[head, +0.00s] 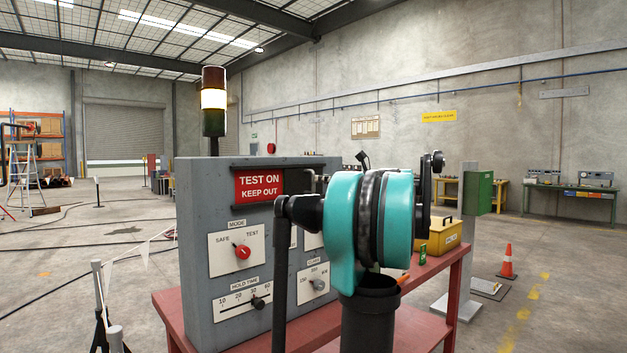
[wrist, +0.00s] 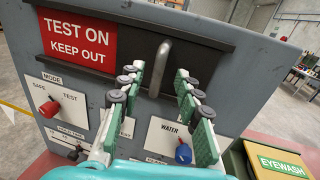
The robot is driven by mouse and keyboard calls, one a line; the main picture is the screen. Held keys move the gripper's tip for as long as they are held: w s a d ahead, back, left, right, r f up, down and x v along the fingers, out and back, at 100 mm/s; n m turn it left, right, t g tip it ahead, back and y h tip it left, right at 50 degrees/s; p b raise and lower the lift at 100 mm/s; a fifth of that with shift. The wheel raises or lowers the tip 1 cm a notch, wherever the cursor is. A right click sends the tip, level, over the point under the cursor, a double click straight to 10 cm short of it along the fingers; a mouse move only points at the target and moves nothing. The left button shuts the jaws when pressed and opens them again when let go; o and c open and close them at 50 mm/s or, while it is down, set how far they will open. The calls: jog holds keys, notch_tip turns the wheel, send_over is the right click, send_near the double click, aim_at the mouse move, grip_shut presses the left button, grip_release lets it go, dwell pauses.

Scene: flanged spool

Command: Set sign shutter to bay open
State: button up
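The sign shutter is a red plate reading TEST ON KEEP OUT (head: 259,187) in a dark slot at the top of a grey control box. It also shows in the wrist view (wrist: 79,40). A grey metal handle (wrist: 162,66) stands out at the right of the plate. My gripper (wrist: 160,80) is open, with its green-padded fingers apart and the handle between them in the wrist view. I cannot tell whether either finger touches it.
A stack light (head: 213,100) rises behind. A yellow case (head: 440,236) stands on the red bench to the right.

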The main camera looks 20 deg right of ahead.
aim_at(313, 177)
jog(key=shift+x, duration=2.75)
jog(key=shift+c, duration=0.2)
grip_shut()
